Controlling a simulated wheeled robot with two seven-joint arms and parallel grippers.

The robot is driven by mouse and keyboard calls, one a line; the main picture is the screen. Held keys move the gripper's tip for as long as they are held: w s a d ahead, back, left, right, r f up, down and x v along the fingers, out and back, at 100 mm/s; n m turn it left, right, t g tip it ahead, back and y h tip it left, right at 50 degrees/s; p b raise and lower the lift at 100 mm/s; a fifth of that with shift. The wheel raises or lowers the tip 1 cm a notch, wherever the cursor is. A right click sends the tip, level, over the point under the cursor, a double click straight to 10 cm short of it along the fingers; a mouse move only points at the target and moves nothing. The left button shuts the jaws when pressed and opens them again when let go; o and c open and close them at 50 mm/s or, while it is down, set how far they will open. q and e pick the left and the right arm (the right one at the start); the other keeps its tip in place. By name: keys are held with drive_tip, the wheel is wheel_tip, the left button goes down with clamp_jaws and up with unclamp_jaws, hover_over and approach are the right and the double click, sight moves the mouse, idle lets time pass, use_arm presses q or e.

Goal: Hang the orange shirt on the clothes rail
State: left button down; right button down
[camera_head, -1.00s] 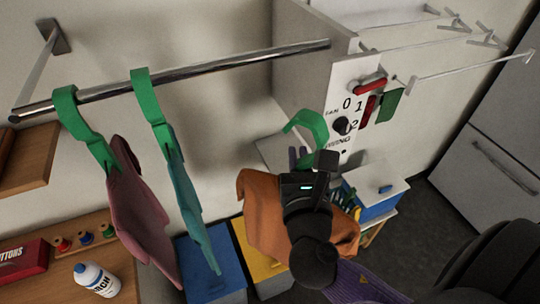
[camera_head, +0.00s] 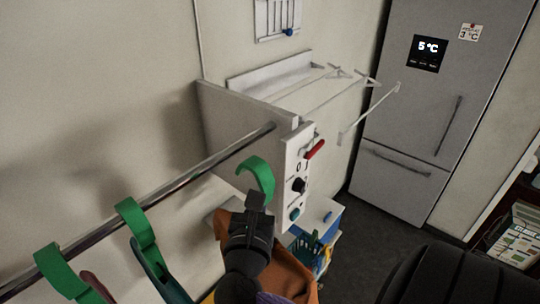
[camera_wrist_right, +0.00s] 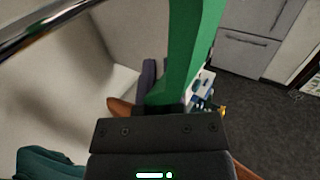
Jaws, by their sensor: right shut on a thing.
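The orange shirt (camera_head: 290,268) hangs from a green hanger (camera_head: 264,174) at the lower middle of the head view, partly hidden by my right arm. My right gripper (camera_head: 256,200) is shut on the hanger just under its hook. The hook is below and apart from the far end of the metal clothes rail (camera_head: 200,168). In the right wrist view the hanger (camera_wrist_right: 195,50) rises from the jaws, with a bit of orange cloth (camera_wrist_right: 120,106) beside them. The rail (camera_wrist_right: 45,28) crosses the upper left there, apart from the hanger. My left gripper is not in view.
Two other green hangers, one near (camera_head: 62,272) and one farther along (camera_head: 138,228), hang on the rail at left. A white panel with a dial (camera_head: 297,185) stands at the rail's far end. A wall drying rack (camera_head: 330,90) and a grey fridge (camera_head: 400,110) are beyond.

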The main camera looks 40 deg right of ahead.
drive_tip(key=w+f+b, duration=0.3)
drive_tip(key=w+b, duration=0.4)
drive_tip(key=w, duration=0.3)
drive_tip(key=shift+w+a+b, duration=0.25)
drive_tip(key=shift+a+b, duration=0.1)
